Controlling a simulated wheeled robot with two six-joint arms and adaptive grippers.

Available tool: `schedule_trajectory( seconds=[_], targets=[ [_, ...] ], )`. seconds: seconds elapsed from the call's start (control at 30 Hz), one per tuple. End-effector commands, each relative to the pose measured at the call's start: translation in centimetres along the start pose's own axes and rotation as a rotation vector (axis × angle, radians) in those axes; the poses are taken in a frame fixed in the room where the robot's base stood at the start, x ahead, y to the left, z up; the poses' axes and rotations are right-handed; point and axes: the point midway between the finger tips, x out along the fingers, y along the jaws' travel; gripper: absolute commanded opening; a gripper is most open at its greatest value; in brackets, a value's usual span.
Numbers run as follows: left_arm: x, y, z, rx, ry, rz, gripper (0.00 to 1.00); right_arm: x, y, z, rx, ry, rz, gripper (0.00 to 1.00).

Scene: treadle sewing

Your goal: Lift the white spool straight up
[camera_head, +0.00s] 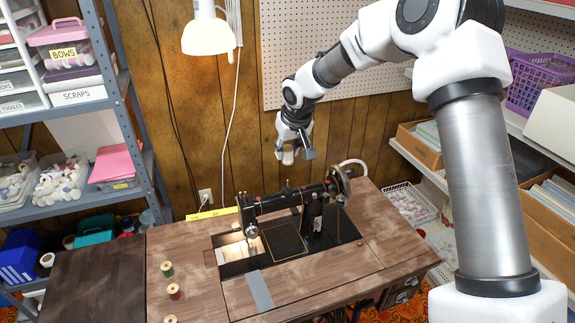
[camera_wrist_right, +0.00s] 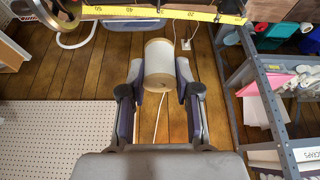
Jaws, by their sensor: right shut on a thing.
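The white spool (camera_wrist_right: 160,62) sits between the two fingers of my right gripper (camera_wrist_right: 159,76), which is shut on it. In the head view the spool (camera_head: 288,157) is a small pale shape at the tip of my right gripper (camera_head: 293,153). Both are in the air behind and above the black sewing machine (camera_head: 290,200), in front of the wood-panelled wall. The spool looks clear of the machine, with nothing under it in contact. My left gripper is not in view.
The sewing table (camera_head: 190,240) carries green (camera_head: 167,268), red (camera_head: 174,291) and tan (camera_head: 170,320) thread spools at left. A yellow tape measure (camera_head: 212,213) lies at its back edge. A lamp (camera_head: 207,35) hangs at upper left. Shelves stand on both sides.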

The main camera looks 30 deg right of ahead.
Motion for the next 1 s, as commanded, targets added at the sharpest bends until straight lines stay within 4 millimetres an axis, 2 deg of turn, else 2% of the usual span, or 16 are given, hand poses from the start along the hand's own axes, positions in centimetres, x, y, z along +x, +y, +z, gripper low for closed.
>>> schedule_trajectory(
  seconds=[0.1, 0.63, 1.0],
  targets=[
    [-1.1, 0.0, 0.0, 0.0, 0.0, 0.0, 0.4, -1.3, 0.0, -0.6, 0.0, 0.001, 0.0, 0.15],
    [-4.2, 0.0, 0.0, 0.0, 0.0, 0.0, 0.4, -4.8, 0.0, -2.0, 0.0, 0.002, 0.0, 0.15],
    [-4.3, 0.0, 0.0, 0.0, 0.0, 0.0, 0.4, -4.8, -0.1, -2.0, -0.001, 0.001, 0.0, 0.15]
  ],
)
